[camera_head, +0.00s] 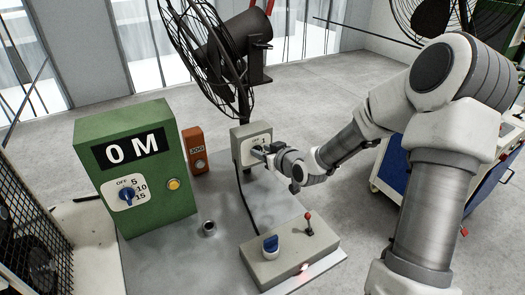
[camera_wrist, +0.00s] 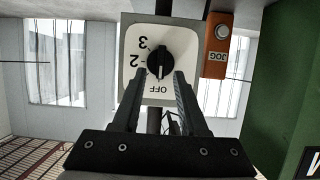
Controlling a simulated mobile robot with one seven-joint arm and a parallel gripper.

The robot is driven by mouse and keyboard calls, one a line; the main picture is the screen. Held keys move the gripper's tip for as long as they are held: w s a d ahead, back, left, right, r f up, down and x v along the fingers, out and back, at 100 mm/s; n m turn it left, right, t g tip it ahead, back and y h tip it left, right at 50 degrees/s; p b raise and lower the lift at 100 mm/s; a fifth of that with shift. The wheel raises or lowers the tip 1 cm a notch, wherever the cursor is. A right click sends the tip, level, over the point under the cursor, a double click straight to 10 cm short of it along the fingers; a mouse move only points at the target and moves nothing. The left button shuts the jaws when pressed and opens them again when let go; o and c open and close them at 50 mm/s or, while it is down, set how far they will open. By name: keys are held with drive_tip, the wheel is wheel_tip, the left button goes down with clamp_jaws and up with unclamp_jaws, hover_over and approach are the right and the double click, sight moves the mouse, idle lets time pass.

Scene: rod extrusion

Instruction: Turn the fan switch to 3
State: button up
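The fan switch is a black knob (camera_wrist: 158,63) on a white dial plate marked OFF, 2 and 3, and my fingers hide part of the plate. In the wrist view its ridge lies nearly vertical, with the lower end toward OFF. The grey switch box (camera_head: 240,150) stands below the black fan (camera_head: 215,55). My gripper (camera_wrist: 165,76) is at the dial, its two fingers apart, with the tips on either side of the knob's lower part. I cannot tell whether they touch it. In the head view my gripper (camera_head: 263,151) hides most of the dial.
An orange JOG box (camera_head: 196,150) stands just left of the switch box. A green timer cabinet (camera_head: 150,165) is further left. A grey control box (camera_head: 290,252) with a blue knob and red-tipped lever lies in front, below my wrist.

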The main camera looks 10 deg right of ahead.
clamp_jaws()
drive_tip(key=shift+d+r+m+p, duration=0.15)
drive_tip(key=shift+m+p, duration=0.15)
drive_tip(key=shift+p, duration=0.3)
drive_tip(key=m+p, duration=0.1)
drive_tip(key=y+p, duration=0.1)
drive_tip(key=p, duration=0.1)
drive_tip(key=shift+w+d+m+y+p, duration=0.15)
drive_tip(key=shift+d+m+y+p, duration=0.15)
drive_tip(key=shift+m, duration=0.1)
drive_tip(key=shift+w+d+m+g+y+p, duration=0.1)
drive_tip(key=shift+d+m+g+y+p, duration=0.2)
drive_tip(key=shift+m+y+p, duration=0.6)
drive_tip(key=shift+w+d+f+m+t+y+b, duration=0.1)
drive_tip(key=shift+f+m+t+y+b, duration=0.65)
drive_tip(key=shift+m, duration=1.75)
drive_tip(key=shift+s+d+f+m+t+y+b, duration=0.1)
drive_tip(key=shift+f+m+t+y+b, duration=0.65)
drive_tip(key=shift+m, duration=1.75)
drive_tip(key=shift+w+d+f+m+t+y+b, duration=0.1)
drive_tip(key=shift+f+m+t+y+b, duration=0.65)
drive_tip(key=shift+m, duration=1.75)
drive_tip(key=shift+r+g+b, duration=0.3)
drive_tip(key=shift+g+b, duration=0.05)
drive_tip(key=shift+b, duration=0.05)
